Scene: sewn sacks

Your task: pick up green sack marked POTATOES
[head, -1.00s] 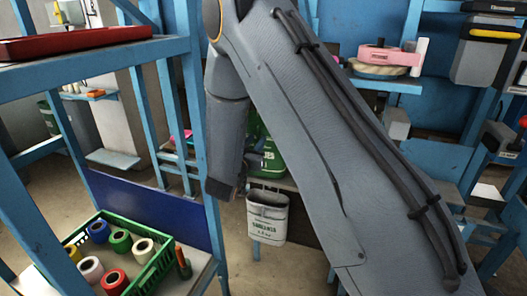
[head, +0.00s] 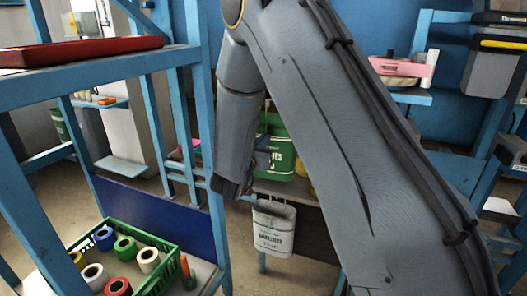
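A green sack (head: 280,150) with white lettering stands on a table behind my arm. Only the end of its word shows, and it looks like "OES". My forearm hides its left part. My gripper (head: 250,182) is a small dark shape at the end of the forearm, just left of and in front of the green sack. Its fingers are too small and too covered to tell whether they are open or touching the sack.
A whitish sack (head: 273,228) with dark print hangs at the table's front edge, below the green one. A blue rack post stands close left of my forearm. A green crate (head: 172,262) holds several spools at lower left. A red tray (head: 85,50) lies on the upper shelf.

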